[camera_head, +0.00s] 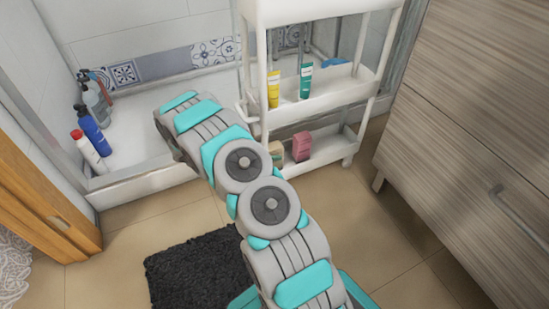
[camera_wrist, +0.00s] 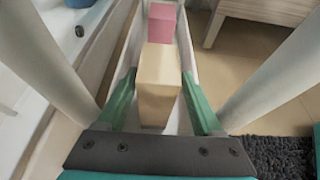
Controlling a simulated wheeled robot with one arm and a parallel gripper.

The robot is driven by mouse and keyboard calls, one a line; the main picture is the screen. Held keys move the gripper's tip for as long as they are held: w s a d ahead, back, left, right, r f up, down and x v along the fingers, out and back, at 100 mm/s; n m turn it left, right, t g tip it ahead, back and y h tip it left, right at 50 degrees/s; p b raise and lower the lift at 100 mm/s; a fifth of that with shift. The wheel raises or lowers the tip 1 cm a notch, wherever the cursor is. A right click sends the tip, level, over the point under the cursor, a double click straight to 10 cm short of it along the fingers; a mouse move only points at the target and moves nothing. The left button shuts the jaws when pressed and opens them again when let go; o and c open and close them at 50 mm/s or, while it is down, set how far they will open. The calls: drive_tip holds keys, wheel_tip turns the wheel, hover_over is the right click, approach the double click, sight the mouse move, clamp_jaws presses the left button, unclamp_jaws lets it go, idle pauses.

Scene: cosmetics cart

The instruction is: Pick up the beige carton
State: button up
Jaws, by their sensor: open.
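The beige carton (camera_wrist: 159,78) stands on the cart's bottom shelf, in the middle of the wrist view. My gripper (camera_wrist: 157,85) is open, with one green finger on each side of the carton's near part. I cannot tell whether the fingers touch it. In the head view the beige carton (camera_head: 276,152) shows only in part beside my arm, and my gripper is hidden there. A pink carton (camera_wrist: 162,24) stands just behind the beige one; it is also on the bottom shelf in the head view (camera_head: 301,146).
The white cart (camera_head: 318,103) has posts close on both sides of my gripper. Its middle shelf holds a yellow tube (camera_head: 273,89) and a green tube (camera_head: 306,80). A wooden cabinet (camera_head: 480,110) stands right. Bottles (camera_head: 90,130) stand left. A dark mat (camera_head: 200,272) lies on the floor.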

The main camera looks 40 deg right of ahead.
sight(281, 151)
drive_tip(key=x, duration=0.4)
drive_tip(key=shift+d+f+b, duration=0.25)
drive_tip(key=shift+b, duration=0.05)
clamp_jaws()
drive_tip(key=shift+r, duration=0.2)
